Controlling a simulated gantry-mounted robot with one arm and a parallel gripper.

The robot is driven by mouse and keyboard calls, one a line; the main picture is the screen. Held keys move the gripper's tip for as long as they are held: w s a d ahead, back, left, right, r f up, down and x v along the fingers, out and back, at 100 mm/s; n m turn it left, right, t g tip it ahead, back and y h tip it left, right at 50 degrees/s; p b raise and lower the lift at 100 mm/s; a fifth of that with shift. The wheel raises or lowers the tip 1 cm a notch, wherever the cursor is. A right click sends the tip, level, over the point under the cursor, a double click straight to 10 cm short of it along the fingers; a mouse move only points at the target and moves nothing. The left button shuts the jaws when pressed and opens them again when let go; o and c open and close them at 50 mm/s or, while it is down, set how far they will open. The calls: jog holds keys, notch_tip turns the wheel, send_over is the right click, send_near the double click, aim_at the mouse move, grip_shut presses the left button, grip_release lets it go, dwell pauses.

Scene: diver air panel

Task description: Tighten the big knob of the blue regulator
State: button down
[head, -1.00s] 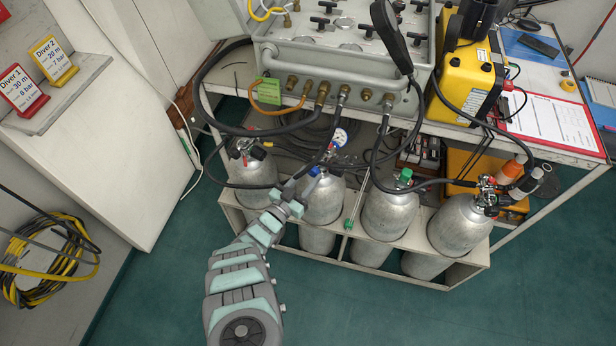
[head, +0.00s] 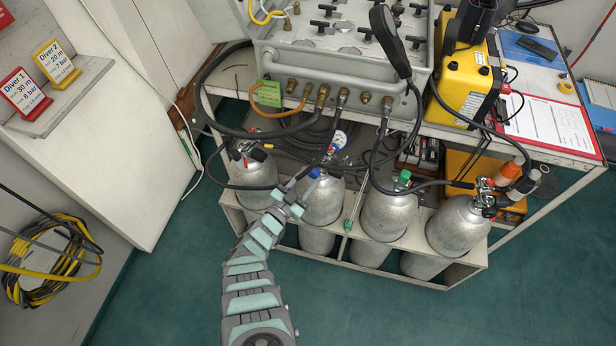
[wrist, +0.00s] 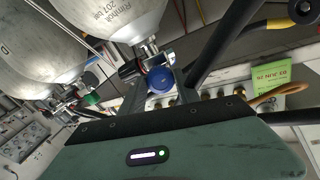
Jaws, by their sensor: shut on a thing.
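The blue regulator sits on the valve of the second cylinder (head: 322,205) from the left. Its big blue knob (head: 314,173) points toward me, and its round gauge (head: 339,140) shows just behind it. My gripper (head: 303,184) reaches the knob from the lower left. In the wrist view the blue knob (wrist: 160,80) sits between the two fingers of my gripper (wrist: 161,88), which are shut on it. The cylinder valve shows just beyond the knob. Most of the regulator body is hidden by the knob and fingers.
Other cylinders stand on both sides in the white rack (head: 360,240); one has a green knob (head: 404,176). Black hoses (head: 372,150) hang close around the regulator from the panel (head: 340,70) above. The green floor (head: 370,315) in front is clear.

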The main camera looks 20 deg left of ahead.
jog(key=shift+m, duration=0.7)
jog(key=c, duration=0.9)
grip_release()
jog(key=shift+o, duration=0.2)
jog(key=shift+s+a+r, duration=0.1)
jog(key=shift+s, duration=0.25)
jog(key=s+a+p, duration=0.2)
jog(key=s+p, duration=0.2)
jog(key=s, duration=0.6)
